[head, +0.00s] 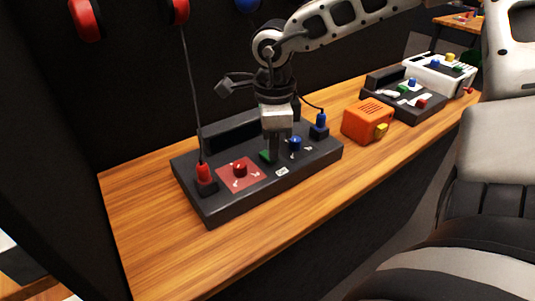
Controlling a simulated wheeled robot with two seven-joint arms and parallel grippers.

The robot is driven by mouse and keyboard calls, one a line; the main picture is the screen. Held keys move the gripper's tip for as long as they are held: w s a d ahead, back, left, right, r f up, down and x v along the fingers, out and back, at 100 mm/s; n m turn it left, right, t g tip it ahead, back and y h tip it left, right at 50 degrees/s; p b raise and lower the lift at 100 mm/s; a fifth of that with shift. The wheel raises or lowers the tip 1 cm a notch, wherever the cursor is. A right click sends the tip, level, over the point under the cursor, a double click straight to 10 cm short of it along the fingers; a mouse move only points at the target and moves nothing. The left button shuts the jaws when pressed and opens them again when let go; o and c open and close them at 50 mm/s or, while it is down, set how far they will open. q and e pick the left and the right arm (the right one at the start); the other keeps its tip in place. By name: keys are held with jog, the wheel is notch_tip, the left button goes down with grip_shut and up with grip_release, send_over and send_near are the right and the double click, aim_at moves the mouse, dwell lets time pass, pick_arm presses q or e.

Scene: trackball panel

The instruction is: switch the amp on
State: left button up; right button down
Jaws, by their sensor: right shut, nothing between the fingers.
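A black control panel (225,206) lies on the wooden bench. It carries a red knob (240,169) on a red plate, a green part (265,156) and a blue knob (295,143). A red plug (203,172) stands at its left end and a blue plug (321,120) at its right end, both with cables. No readable label tells me which thing is the amp. My right gripper (273,157) points down over the panel, shut and empty, its fingertips beside the green part and partly hiding it. I cannot tell if they touch. My left gripper is out of view.
An orange box (367,120) with slots and a yellow knob stands right of the panel. Farther right are a second black panel (425,115) and a white box (440,76). The bench front (150,240) is bare at left. Red and blue items hang on the dark wall.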

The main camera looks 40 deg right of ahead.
jog(key=shift+f+b, duration=0.3)
jog(key=shift+r, duration=0.1)
jog(key=shift+r+p, duration=1.8)
jog(key=shift+r, duration=1.65)
